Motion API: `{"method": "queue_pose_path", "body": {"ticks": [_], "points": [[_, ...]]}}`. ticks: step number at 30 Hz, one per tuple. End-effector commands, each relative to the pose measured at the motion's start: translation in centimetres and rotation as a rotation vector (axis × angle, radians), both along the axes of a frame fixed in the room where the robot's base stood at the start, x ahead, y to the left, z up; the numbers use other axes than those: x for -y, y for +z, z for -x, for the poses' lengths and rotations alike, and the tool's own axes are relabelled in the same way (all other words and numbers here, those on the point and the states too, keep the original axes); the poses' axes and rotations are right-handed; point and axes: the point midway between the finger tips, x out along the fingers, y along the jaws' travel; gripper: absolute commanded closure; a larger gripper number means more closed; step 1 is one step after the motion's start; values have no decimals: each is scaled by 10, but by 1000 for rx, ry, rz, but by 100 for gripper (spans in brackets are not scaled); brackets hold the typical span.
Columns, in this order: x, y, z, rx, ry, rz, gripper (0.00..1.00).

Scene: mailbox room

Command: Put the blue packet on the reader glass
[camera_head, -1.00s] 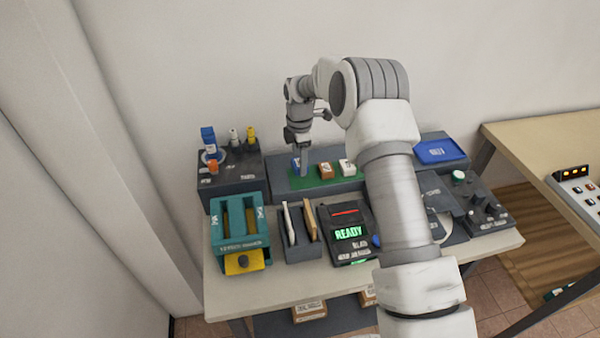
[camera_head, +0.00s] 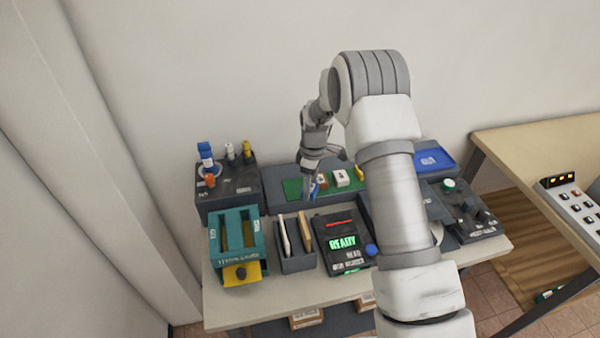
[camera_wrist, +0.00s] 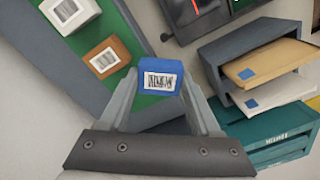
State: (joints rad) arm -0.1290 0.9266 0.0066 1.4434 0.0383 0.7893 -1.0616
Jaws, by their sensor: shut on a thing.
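My gripper (camera_head: 312,190) is shut on the blue packet (camera_wrist: 159,68), which has a white barcode label facing the wrist camera. In the head view the blue packet (camera_head: 322,181) is partly hidden by the fingers, in front of the green mat (camera_head: 292,188). The reader (camera_head: 344,255) stands forward and to the right of my gripper, with a lit READY screen and a dark glass with a red line (camera_head: 339,224). Part of the reader also shows at the top of the wrist view (camera_wrist: 190,15). The packet is apart from the glass.
A brown packet (camera_wrist: 106,58) and a white packet (camera_wrist: 70,11) stay on the mat's raised shelf. The grey envelope holder (camera_head: 297,263) stands left of the reader, beside the teal box (camera_head: 238,260). A blue tray (camera_head: 435,159) lies at the back right.

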Motion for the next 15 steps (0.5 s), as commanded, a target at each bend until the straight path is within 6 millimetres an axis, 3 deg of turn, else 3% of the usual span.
{"method": "queue_pose_path", "body": {"ticks": [15], "points": [[72, -2, 61, -1, -845, 32, 92]]}}
